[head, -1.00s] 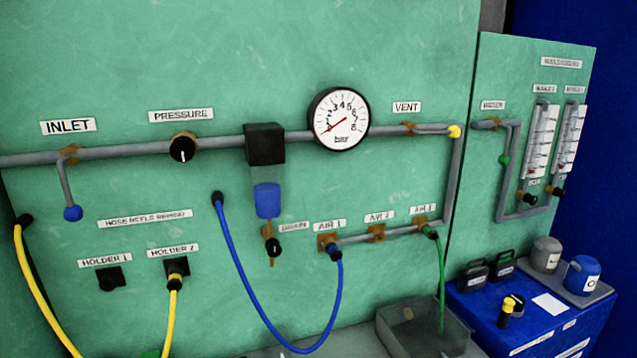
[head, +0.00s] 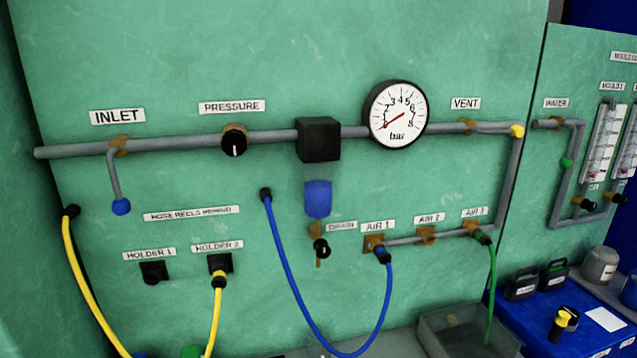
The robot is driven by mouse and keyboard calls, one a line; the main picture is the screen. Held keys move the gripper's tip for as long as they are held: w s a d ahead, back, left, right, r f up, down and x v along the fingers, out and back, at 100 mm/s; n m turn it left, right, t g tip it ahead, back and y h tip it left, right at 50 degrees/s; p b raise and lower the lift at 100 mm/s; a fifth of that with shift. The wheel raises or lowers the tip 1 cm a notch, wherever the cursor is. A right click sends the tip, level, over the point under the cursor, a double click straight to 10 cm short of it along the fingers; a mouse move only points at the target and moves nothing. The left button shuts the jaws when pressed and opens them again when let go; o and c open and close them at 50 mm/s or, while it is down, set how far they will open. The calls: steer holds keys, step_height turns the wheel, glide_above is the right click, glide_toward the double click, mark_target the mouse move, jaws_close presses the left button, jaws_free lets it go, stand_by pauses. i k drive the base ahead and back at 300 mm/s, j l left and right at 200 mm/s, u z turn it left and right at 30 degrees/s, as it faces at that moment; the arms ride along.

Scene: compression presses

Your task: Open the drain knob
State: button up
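The drain knob (head: 322,249) is a small black knob on a brass fitting, below the filter bowl with blue contents (head: 318,199). The label DRAIN (head: 341,226) is just to its right. The bowl hangs under a black block (head: 318,139) on the grey pipe. I cannot tell from this view whether the knob is open or shut. My gripper is not in view.
A blue hose (head: 322,334) loops below the drain knob to the AIR 1 outlet (head: 374,244). A pressure gauge (head: 397,114) and a black pressure knob (head: 234,142) sit on the pipe. A grey bin (head: 470,335) and a blue cabinet (head: 530,307) stand at lower right.

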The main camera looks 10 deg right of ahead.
mark_target(324, 251)
steer(key=j+u, duration=1.05)
